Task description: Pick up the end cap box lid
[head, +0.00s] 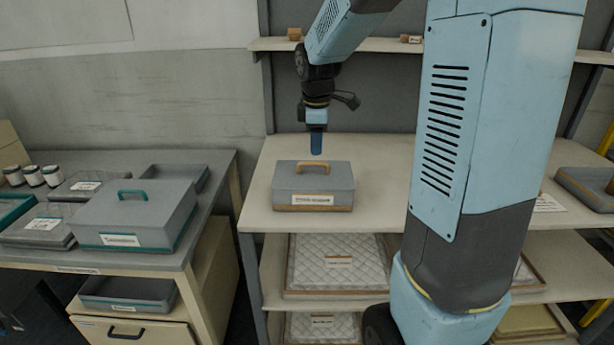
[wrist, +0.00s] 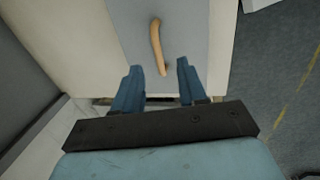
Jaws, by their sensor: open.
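A grey box with a grey lid (head: 328,177) and a tan arched handle (head: 313,164) sits on the shelf top in the middle of the head view. A tan strip runs along its base; its front label is too small to read surely. My gripper (head: 316,144) points down just above the handle. In the wrist view the lid (wrist: 190,35) lies below the open, empty fingers of my gripper (wrist: 159,66). The tan handle (wrist: 157,44) runs lengthwise, its near end between the fingertips in the picture. I see no contact.
A larger grey box with a green handle (head: 137,215) stands on the left table (head: 212,197), with trays and small jars around it. An upper shelf (head: 380,45) runs behind my arm. Quilted pads (head: 337,262) lie on the shelf below. Shelf top beside the box is clear.

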